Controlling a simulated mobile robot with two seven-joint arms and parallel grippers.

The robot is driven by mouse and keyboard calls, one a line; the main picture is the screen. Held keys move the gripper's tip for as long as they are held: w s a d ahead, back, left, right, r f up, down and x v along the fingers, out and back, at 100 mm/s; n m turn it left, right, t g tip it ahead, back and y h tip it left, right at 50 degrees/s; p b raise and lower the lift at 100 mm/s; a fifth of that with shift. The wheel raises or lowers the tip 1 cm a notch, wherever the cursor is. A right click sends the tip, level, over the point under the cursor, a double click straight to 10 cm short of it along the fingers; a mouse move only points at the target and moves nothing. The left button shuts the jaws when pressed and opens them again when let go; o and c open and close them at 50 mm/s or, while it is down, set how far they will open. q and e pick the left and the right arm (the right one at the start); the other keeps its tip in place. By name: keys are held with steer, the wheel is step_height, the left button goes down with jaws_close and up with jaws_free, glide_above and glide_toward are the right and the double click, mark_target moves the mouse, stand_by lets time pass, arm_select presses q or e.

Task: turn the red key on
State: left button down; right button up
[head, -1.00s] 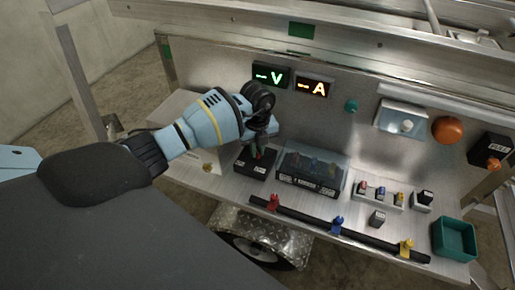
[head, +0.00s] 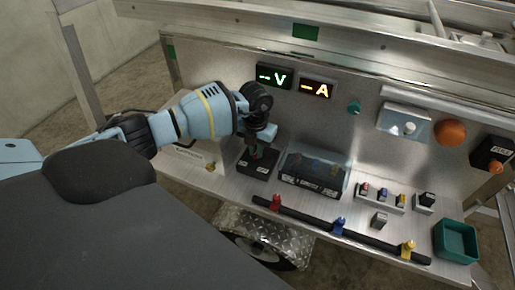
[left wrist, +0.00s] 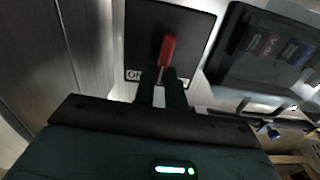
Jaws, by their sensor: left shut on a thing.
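The red key (left wrist: 168,50) shows in the left wrist view as a narrow red handle standing up on a black switch box (left wrist: 143,28). A white label with black letters, partly covered, runs along the box's near edge. The box (head: 258,171) sits on the shelf in the head view, where my gripper mostly hides the key. My left gripper (head: 253,152) points down over the box from above. Its two dark fingers (left wrist: 162,92) are shut on the key in the left wrist view. My right gripper is not in view.
A clear-covered box (head: 314,172) stands just right of the switch box. Lit V (head: 274,77) and A (head: 317,89) displays are on the panel behind. A black rail (head: 340,230) with coloured clips runs along the shelf front. A teal bin (head: 456,241) stands at right.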

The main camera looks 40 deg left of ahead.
arm_select(q)
steer(key=m, duration=0.3)
steer(key=a+m+b, duration=0.1)
steer(key=m, duration=0.2)
steer(key=shift+w+a+m, duration=0.1)
steer(key=shift+m, duration=1.1)
steer(key=c, duration=1.4)
jaws_free()
steer(key=shift+c, duration=0.2)
step_height(320, 180, up, 8)
steer(key=shift+f, duration=0.1)
